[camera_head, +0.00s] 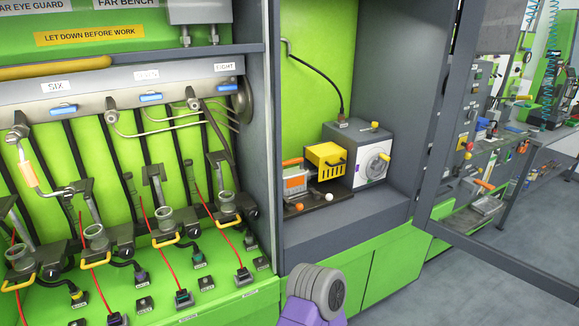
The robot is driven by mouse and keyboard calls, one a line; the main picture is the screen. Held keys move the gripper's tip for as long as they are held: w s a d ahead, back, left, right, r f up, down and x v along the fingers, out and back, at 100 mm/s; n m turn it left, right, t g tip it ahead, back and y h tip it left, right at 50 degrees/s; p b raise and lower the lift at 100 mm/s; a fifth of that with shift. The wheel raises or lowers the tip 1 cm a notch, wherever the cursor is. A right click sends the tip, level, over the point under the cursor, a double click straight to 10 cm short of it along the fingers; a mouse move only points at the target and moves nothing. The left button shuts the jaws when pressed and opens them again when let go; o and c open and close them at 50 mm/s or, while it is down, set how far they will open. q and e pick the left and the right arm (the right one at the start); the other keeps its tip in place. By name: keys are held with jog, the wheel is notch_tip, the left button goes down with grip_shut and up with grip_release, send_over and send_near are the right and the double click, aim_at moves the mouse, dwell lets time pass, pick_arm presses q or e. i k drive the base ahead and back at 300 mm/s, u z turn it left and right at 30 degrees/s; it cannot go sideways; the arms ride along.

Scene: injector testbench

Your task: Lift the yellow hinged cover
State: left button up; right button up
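A yellow slotted cover (325,161) sits in the open cabinet bay, on the left side of a grey box. It looks lowered, and its hinge is too small to make out. An orange-handled grey unit (294,179) stands just left of it. A long yellow rounded bar (55,68) runs along the top of the left bench, near a yellow sign reading "LET DOWN BEFORE WORK". A purple and grey part of my own arm shows at the bottom centre, well below the bay. Neither gripper's fingers show.
The grey box (366,160) has a dial face and a yellow knob. Small white and orange balls lie in front of the cover. A grey post (263,130) borders the bay on the left; a dark frame (446,120) stands right. The bay's front ledge (350,228) is clear.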

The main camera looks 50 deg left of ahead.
aim_at(331, 158)
jog(key=u, duration=0.85)
jog(key=k, duration=0.55)
jog(key=z, duration=0.3)
jog(key=i, duration=0.95)
jog(key=u, duration=0.9)
